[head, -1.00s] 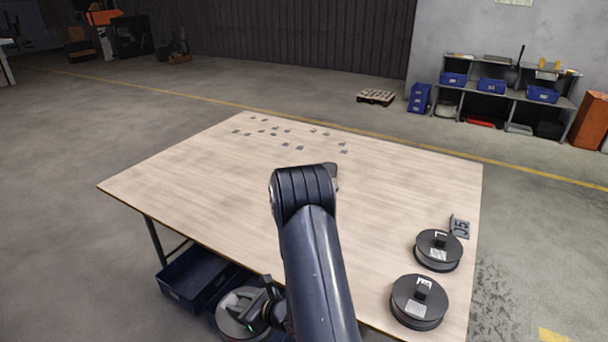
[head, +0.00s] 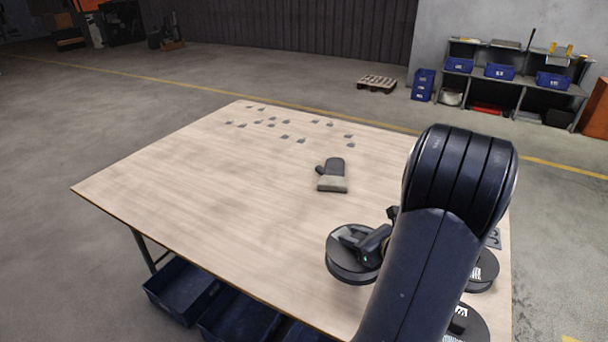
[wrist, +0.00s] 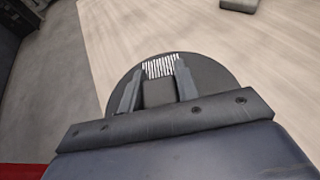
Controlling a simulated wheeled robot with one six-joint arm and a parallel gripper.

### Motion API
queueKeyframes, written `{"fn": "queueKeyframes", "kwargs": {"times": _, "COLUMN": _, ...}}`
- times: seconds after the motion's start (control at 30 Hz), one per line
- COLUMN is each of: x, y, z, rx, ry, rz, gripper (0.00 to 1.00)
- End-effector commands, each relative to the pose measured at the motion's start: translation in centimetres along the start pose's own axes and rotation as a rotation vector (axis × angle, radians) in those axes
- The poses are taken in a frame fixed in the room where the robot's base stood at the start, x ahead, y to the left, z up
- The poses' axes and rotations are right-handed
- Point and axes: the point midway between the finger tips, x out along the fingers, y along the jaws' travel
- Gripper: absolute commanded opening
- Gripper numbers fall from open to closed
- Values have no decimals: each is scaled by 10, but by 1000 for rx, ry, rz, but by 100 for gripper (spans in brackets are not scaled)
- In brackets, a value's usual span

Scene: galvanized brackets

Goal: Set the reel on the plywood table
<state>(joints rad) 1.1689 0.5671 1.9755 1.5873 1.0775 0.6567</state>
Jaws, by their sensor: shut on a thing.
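A dark round reel (head: 345,262) is in my gripper (head: 368,252), over the front right part of the plywood table (head: 220,190) in the head view. In the wrist view, my gripper (wrist: 155,88) is shut on a block at the middle of the reel (wrist: 215,75), and a striped label shows beyond it. The reel looks about level. I cannot tell whether it touches the tabletop or hangs just above it.
Two more reels stand at the table's right, one (head: 482,272) behind the other (head: 466,326), partly hidden by my arm. Several small brackets (head: 285,137) lie at the back. Blue bins (head: 182,290) sit below. The table's left half is clear.

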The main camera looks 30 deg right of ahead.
Motion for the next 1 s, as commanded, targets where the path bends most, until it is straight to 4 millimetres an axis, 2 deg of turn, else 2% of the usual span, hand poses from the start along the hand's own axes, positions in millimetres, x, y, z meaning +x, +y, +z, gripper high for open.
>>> {"fn": "queueKeyframes", "kwargs": {"times": 0.1, "x": -3, "y": -4, "z": -8, "rx": 5, "ry": -1, "rz": -8, "gripper": 0}}
{"fn": "queueKeyframes", "kwargs": {"times": 0.4, "x": 14, "y": -4, "z": -49, "rx": 6, "ry": -1, "rz": -8, "gripper": 0}}
{"fn": "queueKeyframes", "kwargs": {"times": 0.57, "x": 18, "y": -4, "z": -57, "rx": 3, "ry": -2, "rz": -9, "gripper": 0}}
{"fn": "queueKeyframes", "kwargs": {"times": 0.8, "x": 30, "y": -4, "z": -85, "rx": 7, "ry": -1, "rz": -8, "gripper": 0}}
{"fn": "queueKeyframes", "kwargs": {"times": 1.0, "x": 33, "y": -4, "z": -93, "rx": 3, "ry": -2, "rz": -10, "gripper": 0}}
